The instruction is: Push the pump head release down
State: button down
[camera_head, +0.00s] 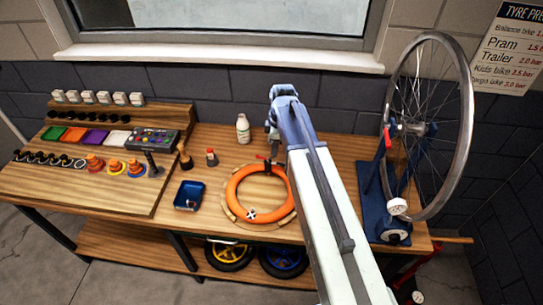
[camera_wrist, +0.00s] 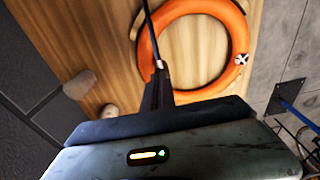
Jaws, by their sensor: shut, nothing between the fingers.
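The orange tube ring (camera_head: 233,190) lies on a round wooden board in the middle of the bench. At its far edge is a small red and dark fitting (camera_head: 263,157), which looks like the pump head; its release is too small to make out. My gripper (camera_head: 273,150) is shut and empty, pointing down just above or beside this fitting; I cannot tell whether they touch. A thin dark line (camera_wrist: 148,25) runs up from the tips; the pump head is not clearly seen there.
A white bottle (camera_head: 242,129) and a small red-capped bottle (camera_head: 211,157) stand left of my gripper. A blue tray (camera_head: 188,196) sits nearer the front. A wheel (camera_head: 467,115) in a blue stand is at the right. A stepped rack of parts fills the left.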

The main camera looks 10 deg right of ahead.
notch_tip(320, 180, down, 2)
jog(key=shift+f+b, duration=0.25)
jog(key=shift+b, duration=0.75)
jog(key=shift+r+p, duration=0.35)
jog(key=shift+p, duration=0.05)
jog(key=d, duration=0.2)
jog(key=r+p, duration=0.1)
jog(key=shift+s+d, duration=0.4)
jog(key=shift+r, duration=0.1)
notch_tip(320, 180, up, 8)
jog(key=p, duration=0.7)
jog(key=shift+s+d+p, duration=0.15)
jog(key=shift+d+p, duration=0.25)
jog(key=shift+d, duration=0.05)
jog(key=shift+f, duration=0.2)
